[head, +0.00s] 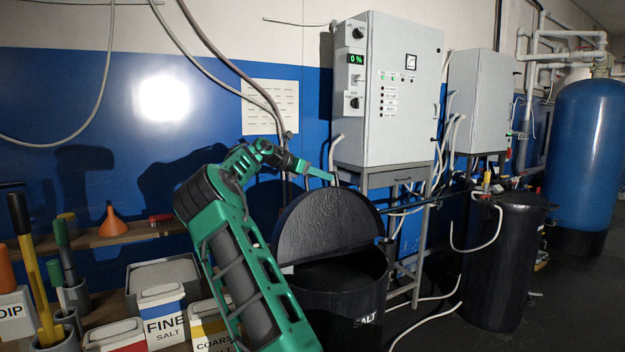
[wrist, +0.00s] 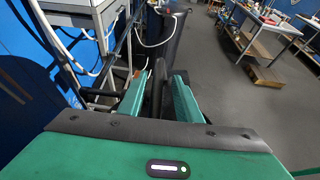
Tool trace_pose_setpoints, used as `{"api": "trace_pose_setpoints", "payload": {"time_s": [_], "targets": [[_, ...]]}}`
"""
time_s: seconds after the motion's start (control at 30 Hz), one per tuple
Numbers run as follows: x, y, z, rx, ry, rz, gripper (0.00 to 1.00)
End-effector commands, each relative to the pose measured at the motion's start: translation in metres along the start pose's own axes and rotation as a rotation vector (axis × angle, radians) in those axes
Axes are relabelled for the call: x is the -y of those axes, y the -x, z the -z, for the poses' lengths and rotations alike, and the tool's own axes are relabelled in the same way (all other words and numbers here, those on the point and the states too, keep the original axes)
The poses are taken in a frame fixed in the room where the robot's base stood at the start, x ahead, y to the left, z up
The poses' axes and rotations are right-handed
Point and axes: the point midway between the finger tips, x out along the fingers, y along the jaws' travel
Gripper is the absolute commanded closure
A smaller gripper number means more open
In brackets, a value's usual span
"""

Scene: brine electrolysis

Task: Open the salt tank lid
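The salt tank (head: 345,305) is a black round barrel marked SALT. Its dark lid (head: 328,240) stands steeply raised at the back of the rim, and the tank's mouth shows below it. My gripper (head: 328,178) is at the upper edge of the raised lid. In the wrist view my green fingers (wrist: 158,92) point away on either side of a dark upright edge, which looks like the lid (wrist: 158,85). Whether both fingers press on it cannot be told.
A grey control cabinet (head: 388,95) on a metal stand is close behind and right of the tank. A second black tank (head: 497,265) stands further right, with hoses between. Salt boxes (head: 163,315) and pots with tools stand at the left. Open floor (wrist: 225,95) lies to the right.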

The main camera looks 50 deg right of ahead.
Motion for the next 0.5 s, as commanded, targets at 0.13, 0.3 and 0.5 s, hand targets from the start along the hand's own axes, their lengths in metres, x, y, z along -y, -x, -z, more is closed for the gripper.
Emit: {"api": "trace_pose_setpoints", "payload": {"time_s": [0.13, 0.3, 0.5], "targets": [[0.0, 0.006, 0.0, 0.0, 0.0, -0.001, 0.69], [-0.002, 0.031, 0.001, 0.001, 0.001, -0.002, 0.69], [-0.004, 0.069, 0.002, 0.001, 0.002, -0.002, 0.69]]}}
